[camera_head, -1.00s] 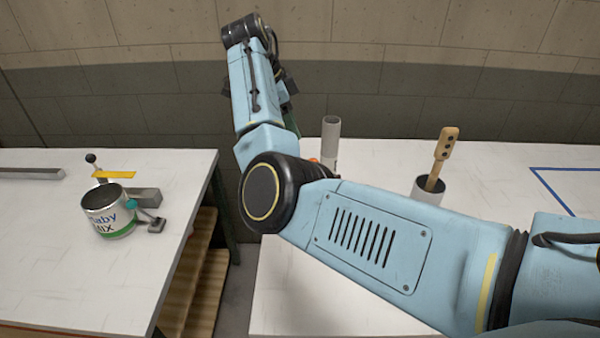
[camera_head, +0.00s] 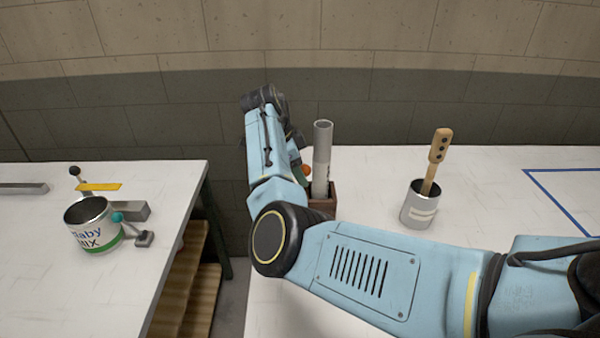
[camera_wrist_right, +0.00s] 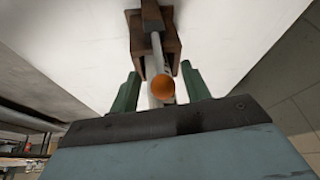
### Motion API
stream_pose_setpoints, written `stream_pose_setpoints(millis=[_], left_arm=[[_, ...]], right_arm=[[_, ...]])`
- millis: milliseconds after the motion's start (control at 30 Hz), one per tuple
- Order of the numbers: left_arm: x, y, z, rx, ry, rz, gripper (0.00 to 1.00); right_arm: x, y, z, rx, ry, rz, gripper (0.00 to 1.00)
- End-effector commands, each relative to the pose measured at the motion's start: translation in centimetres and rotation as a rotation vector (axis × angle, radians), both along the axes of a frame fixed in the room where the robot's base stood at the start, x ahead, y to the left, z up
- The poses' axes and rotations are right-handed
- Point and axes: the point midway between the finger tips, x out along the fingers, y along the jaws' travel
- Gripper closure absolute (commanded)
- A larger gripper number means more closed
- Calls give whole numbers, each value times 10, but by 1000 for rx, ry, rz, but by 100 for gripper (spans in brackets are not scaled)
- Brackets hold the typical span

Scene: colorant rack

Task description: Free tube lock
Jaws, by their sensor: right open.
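A pale grey tube (camera_head: 322,158) stands upright in a brown holder (camera_head: 326,207) on the right table. An orange ball (camera_head: 305,170) shows beside it. In the right wrist view the brown holder (camera_wrist_right: 133,42) has a dark piece across its top, and a light rod runs from there toward the orange ball (camera_wrist_right: 162,87). My right gripper (camera_wrist_right: 160,72) is open, its green fingers on either side of the rod and ball, apart from them. In the head view my arm mostly hides this gripper. My left gripper is not in view.
A metal can (camera_head: 420,206) with a wooden-handled tool (camera_head: 438,160) stands right of the tube. A labelled tin (camera_head: 93,226) stands on the left table (camera_head: 60,290), beside a small clamp-like fixture (camera_head: 133,212). A gap separates the tables; a wall stands behind.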

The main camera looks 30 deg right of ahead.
Motion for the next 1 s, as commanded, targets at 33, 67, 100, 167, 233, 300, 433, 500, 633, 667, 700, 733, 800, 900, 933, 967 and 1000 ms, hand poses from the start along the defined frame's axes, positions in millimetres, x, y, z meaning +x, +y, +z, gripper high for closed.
stream_pose_setpoints(millis=[33,67,100,167,233,300,433,500,633,667,700,733,800,900,933,967,1000], left_arm=[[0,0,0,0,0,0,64],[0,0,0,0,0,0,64],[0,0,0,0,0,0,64],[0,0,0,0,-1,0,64],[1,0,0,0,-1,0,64],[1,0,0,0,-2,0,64],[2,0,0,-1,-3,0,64],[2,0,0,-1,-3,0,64],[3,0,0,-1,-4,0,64],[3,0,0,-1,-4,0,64],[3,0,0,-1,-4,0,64],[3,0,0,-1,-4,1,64],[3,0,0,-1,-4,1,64],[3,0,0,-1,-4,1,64],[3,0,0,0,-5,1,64],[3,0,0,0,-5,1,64],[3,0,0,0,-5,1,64]], right_arm=[[-1,-2,-5,1,2,-1,53],[-1,-3,-7,0,2,-1,53],[-1,-4,-10,0,2,-1,53],[-1,-5,-12,-1,1,0,53],[-1,-6,-13,-1,0,0,53],[-1,-6,-13,-1,0,0,53],[-1,-6,-13,-1,0,0,53],[-1,-6,-13,-1,0,0,59],[-1,-6,-13,-1,0,0,76],[-1,-6,-13,-1,0,0,80],[-1,-5,-13,-1,0,0,86],[-1,-5,-13,-1,0,0,90],[-1,-5,-13,-1,0,0,99],[-1,-5,-13,-1,0,0,100],[-1,-5,-13,-1,1,0,100],[-2,-5,-13,-1,1,0,100],[-2,-6,-13,-2,2,0,100]])
